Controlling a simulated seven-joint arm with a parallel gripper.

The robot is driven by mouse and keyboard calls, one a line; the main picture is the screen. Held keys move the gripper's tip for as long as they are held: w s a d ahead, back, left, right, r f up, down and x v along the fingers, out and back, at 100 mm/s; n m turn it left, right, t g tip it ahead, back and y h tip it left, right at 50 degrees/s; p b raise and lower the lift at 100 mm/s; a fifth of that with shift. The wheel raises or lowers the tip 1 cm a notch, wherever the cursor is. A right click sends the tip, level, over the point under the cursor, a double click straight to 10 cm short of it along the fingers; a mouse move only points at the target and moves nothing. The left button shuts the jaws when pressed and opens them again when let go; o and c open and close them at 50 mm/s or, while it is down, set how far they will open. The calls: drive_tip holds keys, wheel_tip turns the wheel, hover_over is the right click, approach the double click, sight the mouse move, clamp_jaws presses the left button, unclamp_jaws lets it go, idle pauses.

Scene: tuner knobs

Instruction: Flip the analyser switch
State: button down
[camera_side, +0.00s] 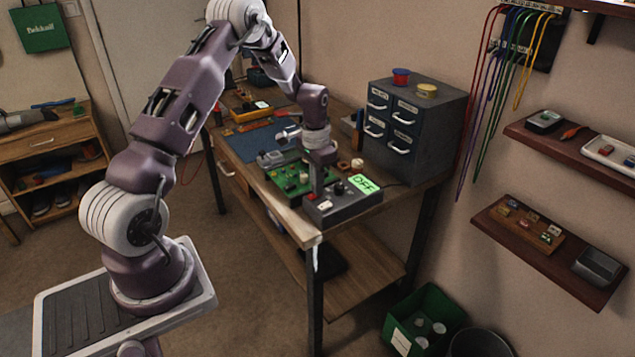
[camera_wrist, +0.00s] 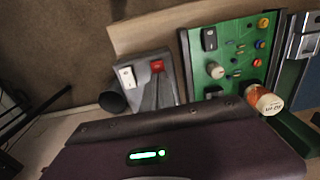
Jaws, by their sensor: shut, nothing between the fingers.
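The analyser is a dark grey box (camera_side: 343,208) on the front corner of the bench, with a lit green display (camera_side: 362,184) reading OFF. A small white switch (camera_side: 325,204) is on its top, and a dark knob is to the right. In the wrist view, the grey panel carries a white rocker switch (camera_wrist: 127,77), a red part (camera_wrist: 157,66) and a black knob (camera_wrist: 112,101). My gripper (camera_side: 318,192) is shut and empty, pointing down at the box's left part, close to the switch. I cannot tell whether it touches; my gripper body hides much of the wrist view.
A green circuit board (camera_side: 291,180) with knobs lies beside the box; it also fills the upper right of the wrist view (camera_wrist: 235,50). An orange and white jar (camera_wrist: 263,100) stands by it. A drawer cabinet (camera_side: 415,120) stands behind. A blue mat (camera_side: 250,142) lies farther back.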

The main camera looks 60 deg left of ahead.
wheel_tip(320, 180, up, 14)
drive_tip(key=shift+s, duration=0.2)
drive_tip(key=shift+d+r, duration=0.1)
